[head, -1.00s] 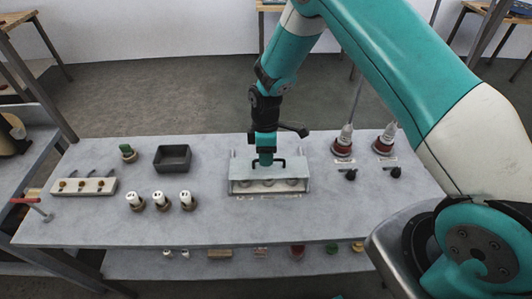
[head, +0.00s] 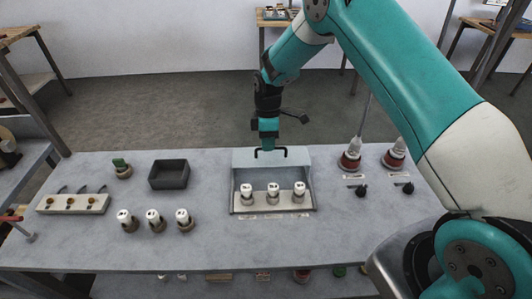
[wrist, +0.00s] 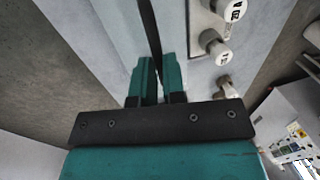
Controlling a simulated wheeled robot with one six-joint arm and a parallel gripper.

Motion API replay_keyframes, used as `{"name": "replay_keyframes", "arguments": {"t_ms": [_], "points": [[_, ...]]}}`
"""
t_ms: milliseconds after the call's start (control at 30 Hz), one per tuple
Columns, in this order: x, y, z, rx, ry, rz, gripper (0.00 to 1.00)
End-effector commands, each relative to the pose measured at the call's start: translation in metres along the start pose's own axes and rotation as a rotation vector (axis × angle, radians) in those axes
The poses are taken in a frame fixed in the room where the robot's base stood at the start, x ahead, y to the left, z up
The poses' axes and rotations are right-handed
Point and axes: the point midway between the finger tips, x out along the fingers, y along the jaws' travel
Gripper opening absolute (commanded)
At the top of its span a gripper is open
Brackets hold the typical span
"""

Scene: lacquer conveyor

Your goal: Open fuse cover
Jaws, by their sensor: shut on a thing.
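The fuse cover (head: 240,158) is a pale grey panel with a black bar handle (head: 283,152). It stands raised at the back of the fuse box (head: 235,199), whose inside is exposed. Three white fuses (head: 273,189) stand in a row inside the box. My gripper (head: 269,147) is at the cover's top edge, shut on the handle. In the wrist view my gripper's teal fingers (wrist: 158,78) close on the dark handle bar (wrist: 150,28), with white fuses (wrist: 217,50) to the right.
Three loose fuses (head: 153,216) and a dark tray (head: 186,175) stand left of the box. A strip with several hooks (head: 72,204) is further left. Two red-based connectors (head: 350,159) and black knobs (head: 361,190) are at right. The table's front middle is clear.

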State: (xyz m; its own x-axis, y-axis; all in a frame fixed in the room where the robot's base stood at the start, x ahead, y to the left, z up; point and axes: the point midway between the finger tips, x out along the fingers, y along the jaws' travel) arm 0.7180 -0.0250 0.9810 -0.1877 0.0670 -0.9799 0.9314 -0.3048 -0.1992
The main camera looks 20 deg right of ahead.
Motion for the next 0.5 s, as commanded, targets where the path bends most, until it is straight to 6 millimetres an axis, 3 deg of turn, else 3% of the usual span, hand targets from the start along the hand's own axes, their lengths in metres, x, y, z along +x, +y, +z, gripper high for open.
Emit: {"name": "replay_keyframes", "arguments": {"t_ms": [267,300,367,400,500], "points": [[-0.0019,0.0030,-0.0005,0.003,-0.006,0.010,0.00],[-0.0019,0.0029,-0.0011,0.003,-0.006,0.011,0.17],[-0.0017,0.0026,-0.0015,0.003,-0.007,0.010,0.31],[-0.0015,0.0022,-0.0019,0.002,-0.007,0.009,0.36],[-0.0011,0.0015,-0.0028,0.000,-0.007,0.008,0.36]]}}
